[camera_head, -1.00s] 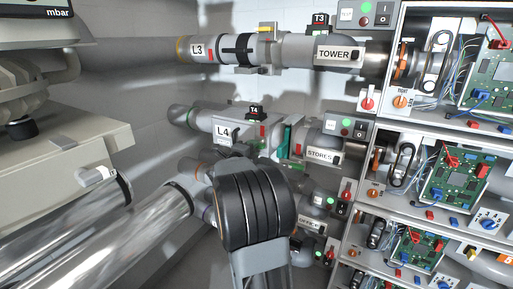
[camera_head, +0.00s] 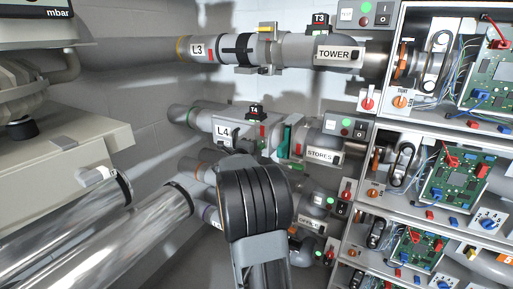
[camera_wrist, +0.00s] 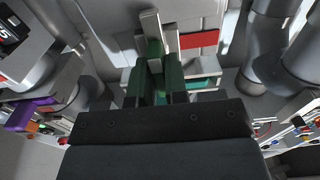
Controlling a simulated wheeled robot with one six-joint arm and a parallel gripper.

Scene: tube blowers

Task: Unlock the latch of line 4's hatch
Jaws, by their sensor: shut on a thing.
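Line 4's grey pipe, with the L4 label (camera_head: 227,130), runs across the middle of the head view. A red strip (camera_head: 263,131) and a teal-green part (camera_head: 285,135) show on its hatch section. In the wrist view the red strip (camera_wrist: 198,39) and the teal part (camera_wrist: 206,70) are just beyond my gripper. My gripper (camera_wrist: 155,72) is shut on a narrow green and pale grey piece, which looks like the latch (camera_wrist: 153,48). The latch's exact angle is hard to tell. In the head view my black wrist hides most of the gripper and the latch.
The L3 pipe (camera_head: 225,48) runs above, with the TOWER label (camera_head: 334,53). The STORES pipe end (camera_head: 322,154) is right of the hatch. Shelves with green circuit boards (camera_head: 458,178) fill the right. Shiny metal pipes (camera_head: 110,235) are at lower left.

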